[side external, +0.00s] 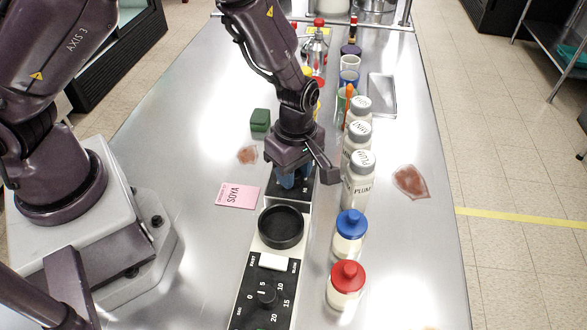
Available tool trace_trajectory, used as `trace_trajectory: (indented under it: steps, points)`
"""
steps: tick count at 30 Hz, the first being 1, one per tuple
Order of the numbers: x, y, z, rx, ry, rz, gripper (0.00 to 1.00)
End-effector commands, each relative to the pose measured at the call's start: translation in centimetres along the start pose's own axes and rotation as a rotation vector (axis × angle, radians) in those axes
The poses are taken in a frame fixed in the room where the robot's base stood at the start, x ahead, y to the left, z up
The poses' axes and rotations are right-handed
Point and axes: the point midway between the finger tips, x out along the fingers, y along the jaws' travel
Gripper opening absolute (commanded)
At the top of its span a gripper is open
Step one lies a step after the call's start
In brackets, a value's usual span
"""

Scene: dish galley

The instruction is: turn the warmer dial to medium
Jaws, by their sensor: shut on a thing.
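My gripper (291,178) points down over a black panel (296,196) in the middle of the counter and is shut on the warmer dial. Blue shows at the fingers, but the dial itself is mostly hidden behind them. A white letter, perhaps an M, shows on the panel to the right of the fingers. The rest of the markings and the dial's setting are hidden.
In front stand a round black dish (281,228) and a timer panel (262,295) with a black knob. White-lidded shakers (358,183), a blue-lidded jar (350,235) and a red-lidded jar (346,286) line the right. A pink SOYA card (237,196) lies left.

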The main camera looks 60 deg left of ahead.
Motion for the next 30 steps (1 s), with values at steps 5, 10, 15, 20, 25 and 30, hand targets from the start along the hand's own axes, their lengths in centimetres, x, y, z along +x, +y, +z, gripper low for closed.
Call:
trace_trajectory:
  steps: [5,10,15,20,25,30]
  points:
    - [-0.05,0.04,-0.03,0.128,0.005,0.0,0.08]
    - [-0.07,0.08,-0.03,0.284,0.012,0.001,0.08]
    - [-0.05,0.05,-0.01,0.448,0.02,-0.001,0.08]
    - [-0.06,0.08,0.0,0.6,0.027,0.0,0.08]
    - [-0.07,0.1,0.01,0.76,0.034,0.001,0.08]
    - [-0.06,0.1,0.03,0.921,0.042,0.001,0.08]
